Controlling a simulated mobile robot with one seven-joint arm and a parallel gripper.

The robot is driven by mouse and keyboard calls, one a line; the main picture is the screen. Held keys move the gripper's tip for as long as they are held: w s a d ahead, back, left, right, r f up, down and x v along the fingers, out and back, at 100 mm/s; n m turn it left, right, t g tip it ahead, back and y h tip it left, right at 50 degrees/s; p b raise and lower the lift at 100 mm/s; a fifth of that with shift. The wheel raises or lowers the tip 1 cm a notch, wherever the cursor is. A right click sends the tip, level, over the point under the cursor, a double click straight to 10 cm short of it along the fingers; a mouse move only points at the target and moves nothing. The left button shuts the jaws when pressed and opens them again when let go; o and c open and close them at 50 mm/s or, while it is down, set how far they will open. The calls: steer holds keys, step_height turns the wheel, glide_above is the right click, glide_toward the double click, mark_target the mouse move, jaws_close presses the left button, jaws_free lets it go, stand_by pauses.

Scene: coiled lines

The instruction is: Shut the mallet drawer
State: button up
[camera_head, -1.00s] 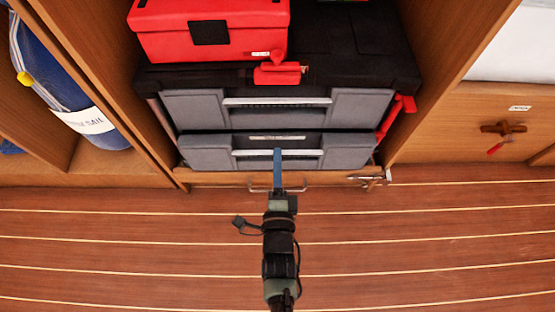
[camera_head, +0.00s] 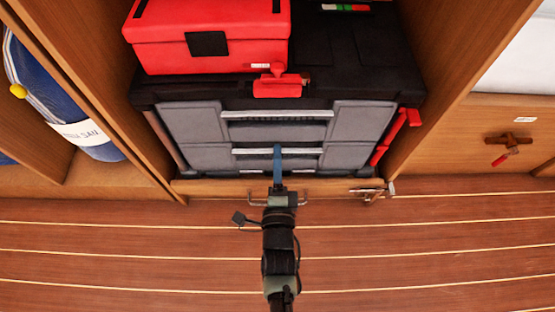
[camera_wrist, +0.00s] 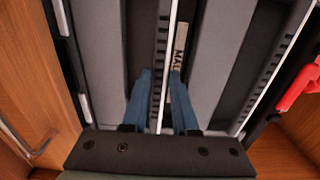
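The mallet drawer (camera_head: 205,158) is the lower grey drawer of the black chest. Its front looks about level with the upper grey drawer (camera_head: 190,122), and I see no clear gap. In the wrist view, a partly hidden label starting "MAL" (camera_wrist: 181,42) sits beside the drawer's pale handle bar (camera_wrist: 168,62). My gripper (camera_head: 277,152) reaches the drawer front at its middle. In the wrist view, the blue fingers of my gripper (camera_wrist: 162,85) stand apart, one on either side of the thin bar. I cannot tell whether they touch the front.
A red box (camera_head: 210,40) and a red latch (camera_head: 278,84) are on top of the chest. Red clips (camera_head: 400,130) stick out at its right side. A wooden sill (camera_head: 225,187) with metal handles runs below. The floor in front is clear.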

steer(key=o, duration=0.3)
steer(key=shift+s, duration=0.1)
steer(key=s+p, duration=0.5)
steer(key=s, duration=0.8)
steer(key=shift+p, duration=0.35)
